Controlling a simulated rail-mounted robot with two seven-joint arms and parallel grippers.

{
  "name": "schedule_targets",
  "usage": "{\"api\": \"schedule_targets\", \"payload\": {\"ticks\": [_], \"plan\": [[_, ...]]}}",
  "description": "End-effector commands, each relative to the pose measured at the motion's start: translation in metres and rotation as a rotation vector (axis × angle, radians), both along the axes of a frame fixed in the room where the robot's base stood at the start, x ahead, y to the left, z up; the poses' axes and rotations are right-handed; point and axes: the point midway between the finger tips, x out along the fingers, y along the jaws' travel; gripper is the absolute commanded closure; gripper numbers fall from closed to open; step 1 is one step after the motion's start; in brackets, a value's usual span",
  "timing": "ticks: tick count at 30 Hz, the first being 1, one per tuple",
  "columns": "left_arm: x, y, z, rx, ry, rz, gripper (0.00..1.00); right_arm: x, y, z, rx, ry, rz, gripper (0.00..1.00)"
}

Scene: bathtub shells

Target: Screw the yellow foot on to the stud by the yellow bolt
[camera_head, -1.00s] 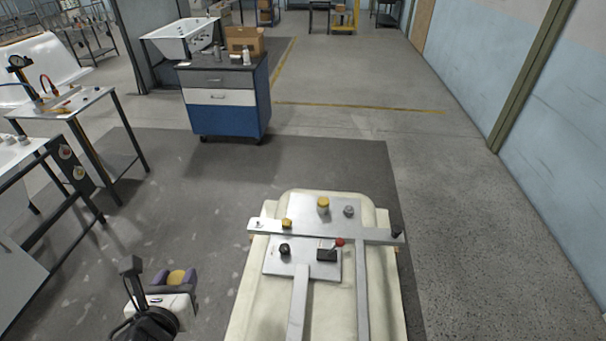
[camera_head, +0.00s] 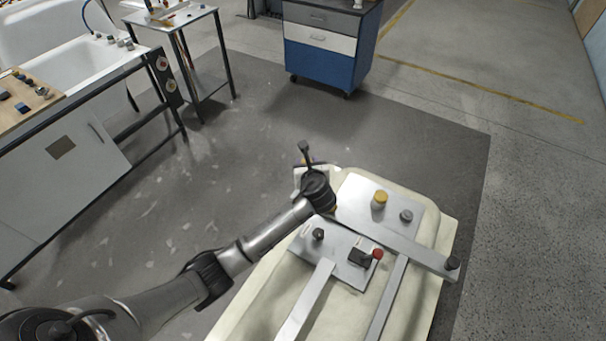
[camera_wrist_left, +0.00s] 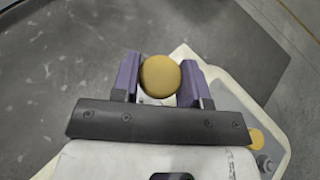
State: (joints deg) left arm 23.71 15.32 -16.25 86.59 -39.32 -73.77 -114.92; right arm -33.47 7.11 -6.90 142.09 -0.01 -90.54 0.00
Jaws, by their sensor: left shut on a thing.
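My left gripper (camera_wrist_left: 162,82) is shut on the yellow foot (camera_wrist_left: 158,74), a round cap between its purple fingers in the left wrist view. In the head view my left gripper (camera_head: 307,165) is over the far left corner of the cream shell (camera_head: 262,305), and the foot is hidden behind the wrist. The metal crossbar (camera_head: 405,248) lies across the shell; its left end, with the stud and yellow bolt, is covered by my arm. My right gripper is not in view.
A yellow-topped cylinder (camera_head: 379,199) and a grey one (camera_head: 406,216) stand on the plate. A black clamp with a red knob (camera_head: 377,254) and a dark knob (camera_head: 318,234) are nearer. A blue cabinet (camera_head: 325,62) stands behind. Open floor lies left.

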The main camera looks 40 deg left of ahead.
Motion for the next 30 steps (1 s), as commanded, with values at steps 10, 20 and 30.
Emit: {"api": "schedule_targets", "payload": {"ticks": [10, 20, 30], "plan": [[-0.008, 0.012, -0.049, 0.000, -0.003, 0.076, 0.83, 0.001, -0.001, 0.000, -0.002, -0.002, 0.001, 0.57], [-0.009, 0.012, -0.049, 0.000, -0.004, 0.076, 0.83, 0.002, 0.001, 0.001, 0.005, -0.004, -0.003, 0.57], [-0.010, 0.010, -0.058, 0.001, 0.005, 0.075, 0.83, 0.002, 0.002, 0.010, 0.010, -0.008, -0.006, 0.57]]}}
